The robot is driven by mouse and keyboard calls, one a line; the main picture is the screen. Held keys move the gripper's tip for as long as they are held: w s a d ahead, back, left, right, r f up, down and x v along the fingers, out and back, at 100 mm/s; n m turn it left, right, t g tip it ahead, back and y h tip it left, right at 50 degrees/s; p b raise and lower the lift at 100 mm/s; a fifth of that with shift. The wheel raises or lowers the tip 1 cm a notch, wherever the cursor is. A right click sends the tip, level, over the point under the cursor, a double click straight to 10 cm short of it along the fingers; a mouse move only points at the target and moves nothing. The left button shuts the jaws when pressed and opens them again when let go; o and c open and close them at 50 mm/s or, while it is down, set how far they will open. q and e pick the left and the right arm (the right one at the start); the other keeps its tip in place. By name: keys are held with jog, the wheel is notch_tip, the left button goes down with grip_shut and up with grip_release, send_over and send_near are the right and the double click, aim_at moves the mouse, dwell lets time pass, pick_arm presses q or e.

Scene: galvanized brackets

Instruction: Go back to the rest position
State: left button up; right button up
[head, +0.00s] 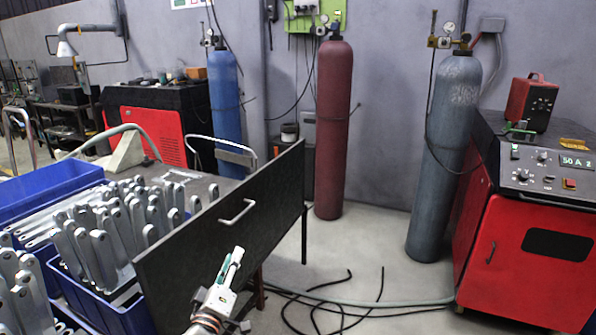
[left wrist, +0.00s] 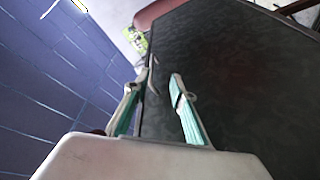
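My left gripper (head: 234,257) is in the lower middle of the head view, in front of the dark panel with a handle (head: 180,262). In the left wrist view its two green-backed fingers (left wrist: 164,80) stand apart with nothing seen held between them. A dark mottled surface (left wrist: 235,75) lies behind them there. Galvanized brackets (head: 105,235) stand packed in blue bins (head: 125,315) at the left of the head view, apart from the gripper. My right gripper is in neither view.
A red gas cylinder (head: 331,125), a blue one (head: 225,100) and a grey one (head: 443,150) stand by the back wall. A red welding machine (head: 535,255) is at right. Black cables (head: 345,300) lie on the floor between.

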pick_arm(q)
jog(key=s+f+m+g, duration=0.3)
jog(key=s+f, duration=0.5)
jog(key=s, duration=0.3)
jog(key=s+d+f+m+g+h, duration=0.1)
jog(key=s+f+m+g, duration=0.2)
jog(key=s+f+m, duration=0.3)
jog(key=s+d+f+m+g, duration=0.1)
jog(key=s+f+m+g, duration=0.2)
jog(key=s+f, duration=0.7)
jog(key=s+m, duration=0.1)
jog(key=s, duration=0.5)
jog(key=shift+s+f+m, duration=0.25)
jog(key=shift+m, duration=0.15)
